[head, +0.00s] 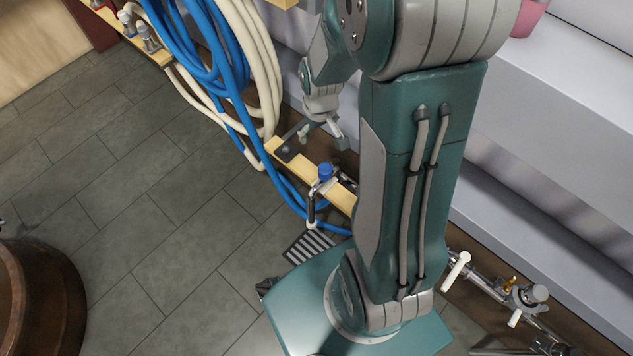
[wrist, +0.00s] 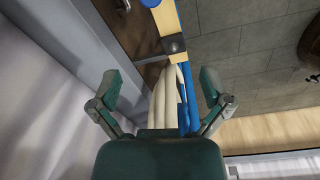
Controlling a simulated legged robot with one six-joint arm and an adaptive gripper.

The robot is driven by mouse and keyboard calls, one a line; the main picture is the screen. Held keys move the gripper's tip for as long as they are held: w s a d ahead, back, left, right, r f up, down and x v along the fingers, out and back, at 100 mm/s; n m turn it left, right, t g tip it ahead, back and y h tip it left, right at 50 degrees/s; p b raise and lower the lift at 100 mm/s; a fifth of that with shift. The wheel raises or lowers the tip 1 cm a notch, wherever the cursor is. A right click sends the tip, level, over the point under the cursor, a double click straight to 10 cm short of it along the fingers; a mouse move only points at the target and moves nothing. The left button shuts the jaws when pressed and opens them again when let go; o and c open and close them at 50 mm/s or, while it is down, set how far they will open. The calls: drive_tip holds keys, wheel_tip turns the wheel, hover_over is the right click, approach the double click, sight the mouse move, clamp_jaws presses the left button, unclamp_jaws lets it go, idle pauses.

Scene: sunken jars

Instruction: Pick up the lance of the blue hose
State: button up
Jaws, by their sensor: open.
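In the wrist view a bit of blue (wrist: 150,3) shows at the top edge, cut off, and the blue hose (wrist: 192,100) shows between the fingers. My gripper (head: 322,138) is open and empty, above the rail and a little behind the blue top. Its spread fingers (wrist: 159,88) show in the wrist view, touching nothing visible.
Cream hoses (head: 262,70) hang beside the blue one, close to my gripper. The wooden rail (head: 344,199) runs along the wall, with a dark plate (wrist: 173,45) on it. A pale ledge (head: 545,130) is at right. A brown barrel (head: 40,300) stands lower left. The tiled floor (head: 150,190) is clear.

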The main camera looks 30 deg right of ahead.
drive_tip(key=g, duration=0.1)
hover_over(326, 168)
wheel_tip(326, 168, down, 10)
drive_tip(key=shift+d+r, duration=0.1)
drive_tip(key=shift+r, duration=0.15)
wheel_tip(326, 168, down, 10)
drive_tip(key=shift+f, duration=0.2)
drive_tip(key=shift+a, duration=0.2)
clamp_jaws()
